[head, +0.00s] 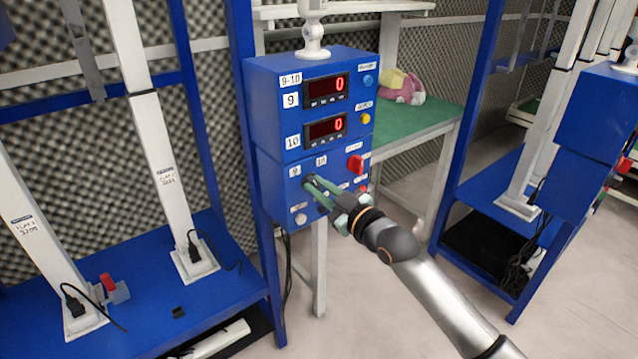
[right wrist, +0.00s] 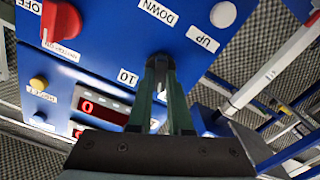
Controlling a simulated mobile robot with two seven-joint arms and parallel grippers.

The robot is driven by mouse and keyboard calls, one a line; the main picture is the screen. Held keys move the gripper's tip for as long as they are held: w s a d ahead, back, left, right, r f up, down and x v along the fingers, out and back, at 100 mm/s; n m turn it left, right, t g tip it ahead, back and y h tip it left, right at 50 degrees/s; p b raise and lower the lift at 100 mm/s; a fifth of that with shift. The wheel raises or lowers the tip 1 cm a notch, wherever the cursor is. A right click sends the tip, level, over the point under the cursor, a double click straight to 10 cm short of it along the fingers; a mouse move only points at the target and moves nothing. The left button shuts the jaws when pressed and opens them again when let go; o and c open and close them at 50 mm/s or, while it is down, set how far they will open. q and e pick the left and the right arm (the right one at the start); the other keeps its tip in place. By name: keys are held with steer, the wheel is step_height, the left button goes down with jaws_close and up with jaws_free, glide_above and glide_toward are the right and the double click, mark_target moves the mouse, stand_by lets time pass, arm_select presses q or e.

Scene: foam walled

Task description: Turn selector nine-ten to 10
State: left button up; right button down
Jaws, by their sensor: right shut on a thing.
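The blue control box (head: 262,100) carries the nine-ten selector (head: 308,180), a small dark knob between the labels 9 (head: 294,170) and 10 (head: 321,160). My right gripper (head: 311,183) reaches in from the lower right and is shut on this selector. In the right wrist view the panel appears upside down, with the selector (right wrist: 159,63) between the green fingertips (right wrist: 162,70) beside the label 10 (right wrist: 127,77). The fingers cover most of the knob, so I cannot tell which way it points. My left gripper is not in view.
Two red displays (head: 326,89) read 0. A red switch (head: 355,164) sits right of the selector and a white button (head: 301,218) lies below it, marked UP in the wrist view. A green table (head: 425,120) with a plush toy (head: 400,88) stands behind.

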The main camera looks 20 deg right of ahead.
steer(key=shift+r+m+p, duration=0.2)
steer(key=shift+m+p, duration=0.9)
steer(key=m+p, duration=0.2)
steer(key=shift+f+m, duration=0.1)
steer(key=shift+m, duration=0.2)
steer(key=m+p, duration=0.1)
steer(key=m, duration=0.1)
steer(key=shift+d+m, duration=0.1)
steer(key=shift+m, duration=0.2)
steer(key=shift+f+m+p, duration=0.15)
steer(key=shift+m+p, duration=0.25)
steer(key=shift+m, duration=1.2)
steer(key=c, duration=1.1)
jaws_free()
steer(key=shift+o, duration=1.3)
